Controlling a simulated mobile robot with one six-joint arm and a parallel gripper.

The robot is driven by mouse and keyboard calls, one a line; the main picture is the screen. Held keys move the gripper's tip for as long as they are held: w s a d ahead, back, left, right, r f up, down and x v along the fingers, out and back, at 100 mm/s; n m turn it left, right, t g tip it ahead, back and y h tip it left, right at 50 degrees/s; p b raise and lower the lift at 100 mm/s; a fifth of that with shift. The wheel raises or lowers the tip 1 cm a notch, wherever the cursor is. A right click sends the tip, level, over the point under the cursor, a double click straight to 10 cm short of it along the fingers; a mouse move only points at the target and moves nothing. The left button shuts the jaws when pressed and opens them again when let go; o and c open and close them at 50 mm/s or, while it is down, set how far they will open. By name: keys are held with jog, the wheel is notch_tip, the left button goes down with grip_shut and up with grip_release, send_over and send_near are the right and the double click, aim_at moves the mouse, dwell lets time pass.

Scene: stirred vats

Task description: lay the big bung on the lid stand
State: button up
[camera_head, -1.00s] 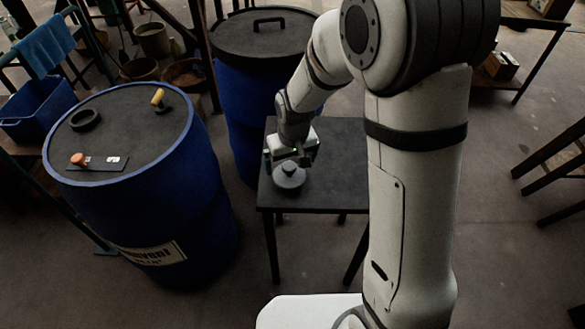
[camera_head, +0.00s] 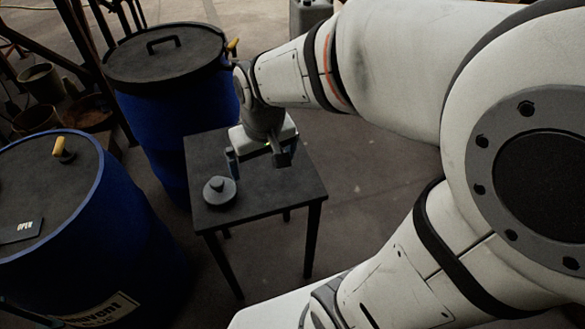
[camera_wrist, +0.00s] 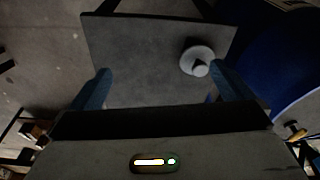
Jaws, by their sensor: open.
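The big bung (camera_head: 219,190) is a grey disc with a raised knob. It lies on the lid stand (camera_head: 285,190), a small dark square-topped table, near its front left edge. In the wrist view the bung (camera_wrist: 197,61) sits at the right part of the stand top (camera_wrist: 135,60), by the right fingertip. My gripper (camera_head: 259,166) is open and empty above the stand, to the right of the bung and apart from it. Its two fingers also show in the wrist view (camera_wrist: 160,82), with bare stand top between them.
A blue drum (camera_head: 110,225) with a dark top and a yellow-handled thing (camera_head: 62,149) stands at left. Another blue drum (camera_head: 165,112) with a handled black lid (camera_head: 165,55) stands behind the stand. Buckets (camera_head: 40,82) are at the far left. Floor right of the stand is clear.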

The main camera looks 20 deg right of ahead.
jog(key=s+d+r+m, duration=0.1)
jog(key=s+d, duration=0.3)
jog(key=s, duration=0.3)
jog(key=shift+d+r, duration=0.25)
jog(key=shift+d, duration=0.05)
jog(key=shift+r, duration=0.1)
